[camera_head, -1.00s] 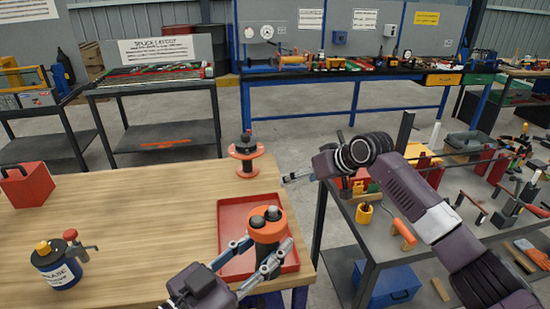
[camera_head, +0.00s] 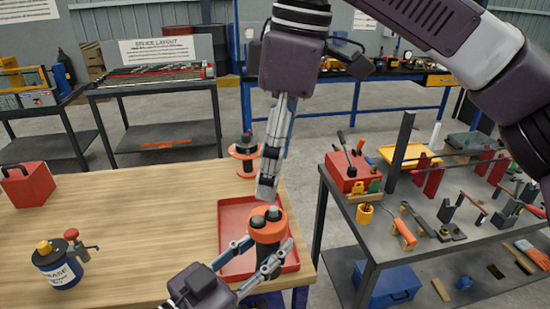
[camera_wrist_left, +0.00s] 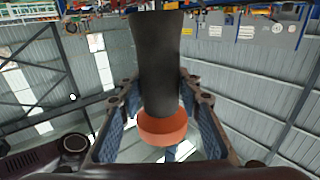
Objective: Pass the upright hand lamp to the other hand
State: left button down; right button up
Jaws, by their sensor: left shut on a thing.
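The hand lamp (camera_head: 268,228) is upright, with an orange upper part, a dark lower body and dark knobs on top. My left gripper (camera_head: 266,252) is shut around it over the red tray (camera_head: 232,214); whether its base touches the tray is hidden. In the left wrist view its dark body (camera_wrist_left: 160,60) and orange part (camera_wrist_left: 162,127) sit between the finger pads. My right gripper (camera_head: 267,188) points down, its fingertips just above the lamp's top in the picture. Its fingers are seen edge-on, so their opening is unclear.
An orange spool (camera_head: 245,158) stands behind the tray, close to my right fingers in the picture. A grease can (camera_head: 60,264) and a red box (camera_head: 28,185) stand on the wooden table (camera_head: 140,215). A cluttered grey cart (camera_head: 420,250) is at right.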

aim_at(265, 218)
jog(key=f, duration=0.4)
jog(key=a+f, duration=0.1)
jog(key=f, duration=0.6)
jog(key=shift+w+a+f, duration=0.15)
jog(key=shift+a+f, duration=0.2)
jog(key=shift+c, duration=0.4)
jog(key=c, duration=1.3)
pick_arm(q)
jog(key=c, duration=1.3)
grip_release()
pick_arm(e)
jog(key=shift+c, duration=0.6)
